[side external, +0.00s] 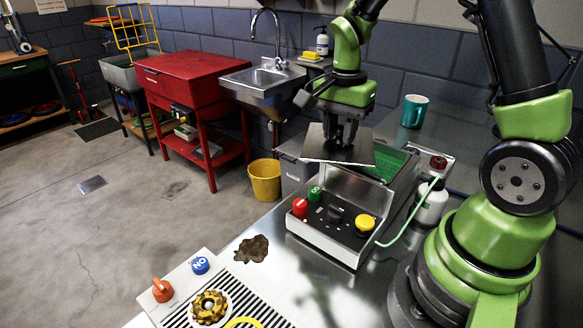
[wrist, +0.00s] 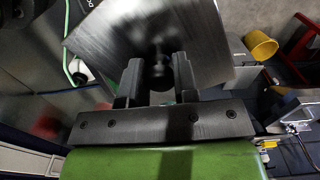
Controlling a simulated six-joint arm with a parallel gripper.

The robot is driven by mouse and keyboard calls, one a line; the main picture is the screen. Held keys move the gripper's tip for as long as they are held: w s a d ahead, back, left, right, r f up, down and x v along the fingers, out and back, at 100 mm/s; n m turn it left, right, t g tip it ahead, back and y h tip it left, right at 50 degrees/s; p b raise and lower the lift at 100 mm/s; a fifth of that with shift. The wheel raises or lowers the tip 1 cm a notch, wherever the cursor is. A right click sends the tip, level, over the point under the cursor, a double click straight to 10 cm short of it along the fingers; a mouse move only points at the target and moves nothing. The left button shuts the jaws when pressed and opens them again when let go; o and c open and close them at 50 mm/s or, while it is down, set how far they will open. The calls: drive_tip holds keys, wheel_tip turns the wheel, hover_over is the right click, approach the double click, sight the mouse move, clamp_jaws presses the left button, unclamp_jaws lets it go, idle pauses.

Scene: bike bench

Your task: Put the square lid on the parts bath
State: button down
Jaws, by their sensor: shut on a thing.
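The square lid (side external: 325,150) is a flat grey metal plate with a dark knob on top. My gripper (side external: 341,138) is shut on the knob and holds the lid roughly level. In the wrist view the knob sits between my gripper's fingers (wrist: 157,72), with the brushed plate (wrist: 205,45) beyond. The parts bath (side external: 358,190) is a metal box with a green inside, behind a sloped control panel. The lid appears above its left back part, overlapping it in the picture. I cannot tell the exact gap. In the wrist view the lid hides most of what lies below.
The control panel has red and green knobs and a yellow button (side external: 365,223). A teal mug (side external: 414,111) stands behind.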

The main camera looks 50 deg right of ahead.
drive_tip(key=s+d+m, duration=0.1)
drive_tip(key=d, duration=0.1)
drive_tip(key=s+d+r+m, duration=0.1)
drive_tip(key=d+m, duration=0.1)
drive_tip(key=s+d+r+m, duration=0.1)
drive_tip(key=d+m, duration=0.1)
drive_tip(key=shift+s, duration=0.4)
drive_tip(key=shift+m, duration=0.4)
drive_tip(key=shift+s+d+f, duration=0.15)
drive_tip(key=shift+s+f, duration=0.05)
drive_tip(key=shift+f, duration=1.2)
drive_tip(key=shift+s+d+f, duration=0.15)
drive_tip(key=shift+f, duration=1.2)
drive_tip(key=shift+f, duration=0.6)
drive_tip(key=c, duration=0.8)
unclamp_jaws()
